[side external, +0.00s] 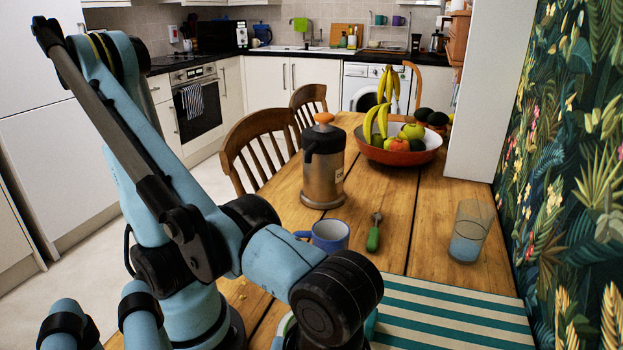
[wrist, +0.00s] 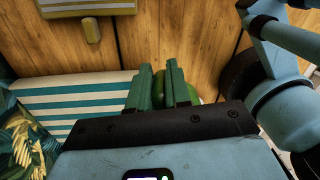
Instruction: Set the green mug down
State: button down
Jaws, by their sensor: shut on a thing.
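My gripper (wrist: 160,80) shows in the wrist view, its dark green fingers shut on the green mug (wrist: 190,90). Only a rounded green part of the mug shows beside the right finger; the rest is hidden by the fingers and the gripper body. In the side external view my arm hides the gripper and nearly all of what it holds. I cannot tell whether the mug touches the surface below it.
A teal-and-white striped mat (side external: 450,318) lies on the wooden table, also left of my fingers in the wrist view (wrist: 75,97).

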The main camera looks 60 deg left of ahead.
notch_tip(320, 180, up, 2)
jog(key=shift+r, duration=0.1)
jog(key=shift+w+r, duration=0.15)
jog(key=shift+m+t, duration=0.3)
jog(key=shift+m, duration=0.5)
jog(key=w+a, duration=0.4)
jog(key=w, duration=0.1)
jog(key=w+a, duration=0.3)
jog(key=w, duration=0.2)
jog(key=w+a+r, duration=0.1)
jog(key=w+a, duration=0.3)
jog(key=w, duration=0.1)
jog(key=shift+a, duration=0.35)
jog(key=w+a+m, duration=0.2)
jog(key=w+a, duration=0.1)
jog(key=a, duration=1.8)
jog(key=shift+h, duration=0.4)
jog(key=shift+s+a+f, duration=0.3)
jog(key=shift+a+f, duration=1.5)
jog(key=shift+a, duration=0.25)
jog(key=shift+s+a+f, duration=0.25)
jog(key=shift+a+f, duration=1.5)
jog(key=shift+a, duration=0.3)
jog(key=shift+s+a+f, duration=0.3)
jog(key=shift+a+f, duration=1.5)
jog(key=shift+a, duration=0.25)
jog(key=shift+f, duration=0.1)
